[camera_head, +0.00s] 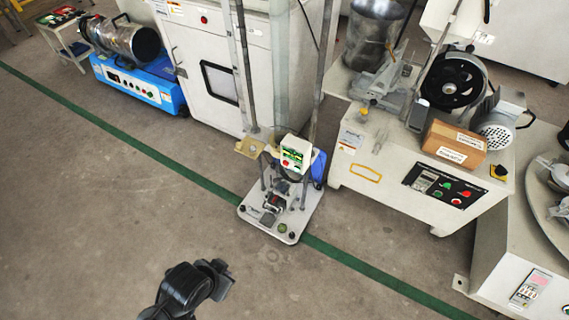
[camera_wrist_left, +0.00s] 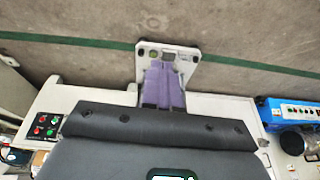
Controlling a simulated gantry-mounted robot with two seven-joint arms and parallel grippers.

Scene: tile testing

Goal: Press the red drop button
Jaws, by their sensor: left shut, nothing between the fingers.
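A small tester stands on the floor in the middle of the head view, on a white base plate (camera_head: 292,226). Its white control box (camera_head: 295,152) has a lit green display and a small red button (camera_head: 285,164) low on its face. My left gripper (camera_head: 219,277) is at the bottom of the head view, in front of and below the tester, apart from it. In the left wrist view my left gripper (camera_wrist_left: 163,84) has its fingers shut and empty, and the base plate (camera_wrist_left: 188,58) shows behind them. My right gripper is not in view.
A white machine with a dark button panel (camera_head: 440,186) and a cardboard box (camera_head: 454,144) stands to the right. A white cabinet (camera_head: 217,75) is behind left, beside a blue unit (camera_head: 135,82). The floor at front left is clear, crossed by a green line (camera_head: 130,143).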

